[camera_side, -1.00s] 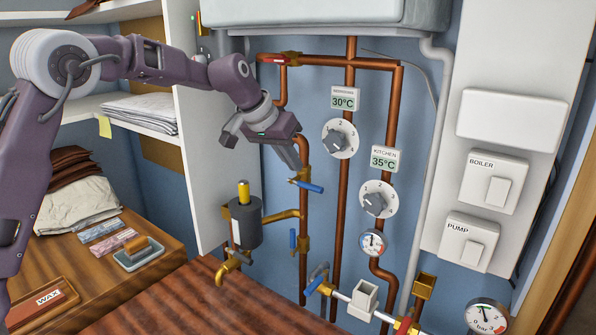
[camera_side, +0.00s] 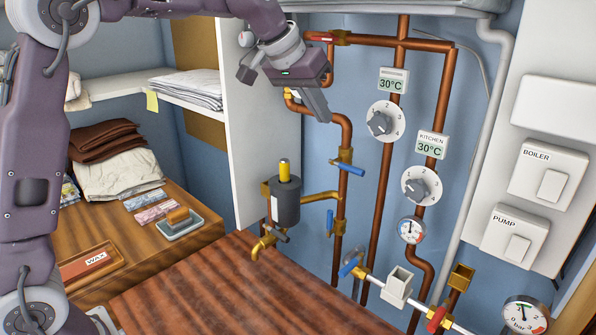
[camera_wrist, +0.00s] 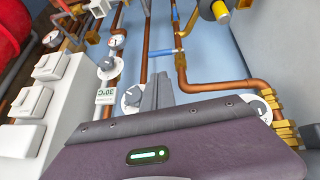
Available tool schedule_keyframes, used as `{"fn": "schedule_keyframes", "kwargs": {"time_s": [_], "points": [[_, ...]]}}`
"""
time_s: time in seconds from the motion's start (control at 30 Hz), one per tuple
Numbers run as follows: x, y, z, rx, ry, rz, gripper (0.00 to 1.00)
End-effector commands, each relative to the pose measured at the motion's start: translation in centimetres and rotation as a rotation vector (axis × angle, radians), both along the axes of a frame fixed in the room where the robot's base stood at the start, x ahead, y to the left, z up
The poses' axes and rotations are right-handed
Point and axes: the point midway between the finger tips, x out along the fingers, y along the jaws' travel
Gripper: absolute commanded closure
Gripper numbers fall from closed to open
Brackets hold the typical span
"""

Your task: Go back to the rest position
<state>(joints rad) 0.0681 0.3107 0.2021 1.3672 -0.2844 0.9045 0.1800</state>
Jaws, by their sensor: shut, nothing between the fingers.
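My gripper (camera_side: 321,116) is shut and empty. It hangs in front of the blue wall, above a blue-handled valve (camera_side: 350,168) on a copper pipe and apart from it. In the wrist view, my shut fingers (camera_wrist: 157,82) point up the picture, with a white dial close beside them. The arm reaches in from the upper left of the side view.
Two dials (camera_side: 384,121) sit right of my gripper under displays reading 30°C. Boiler (camera_side: 552,185) and pump (camera_side: 517,248) switches are at right. A grey cylinder (camera_side: 286,203) stands left of the pipe. The brown worktop (camera_side: 220,290) is clear.

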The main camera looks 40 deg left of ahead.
Motion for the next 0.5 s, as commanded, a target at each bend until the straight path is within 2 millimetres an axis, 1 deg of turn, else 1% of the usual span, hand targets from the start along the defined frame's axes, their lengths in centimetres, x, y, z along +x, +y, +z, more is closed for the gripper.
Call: {"fn": "schedule_keyframes", "kwargs": {"time_s": [0.07,0.13,0.17,0.2,0.27,0.3,0.33,0.37,0.4,0.47,0.5], "points": [[-0.3,0.0,0.1,-0.001,0.000,0.000,1.00],[-2.4,0.0,0.8,-0.006,0.003,0.003,1.00],[-3.9,0.0,1.1,-0.008,0.007,0.004,1.00],[-6.7,-0.1,1.5,-0.012,0.015,0.006,1.00],[-11.9,-0.3,1.5,-0.010,0.028,0.004,1.00],[-15.6,-0.5,1.1,-0.006,0.039,0.002,1.00],[-18.3,-0.7,0.6,0.002,0.045,-0.002,1.00],[-20.9,-0.8,-0.1,0.012,0.053,-0.003,1.00],[-24.2,-0.9,-1.3,0.028,0.061,-0.006,1.00],[-28.4,-0.9,-3.4,0.053,0.072,-0.008,1.00],[-30.7,-0.9,-4.7,0.071,0.077,-0.010,1.00]]}}
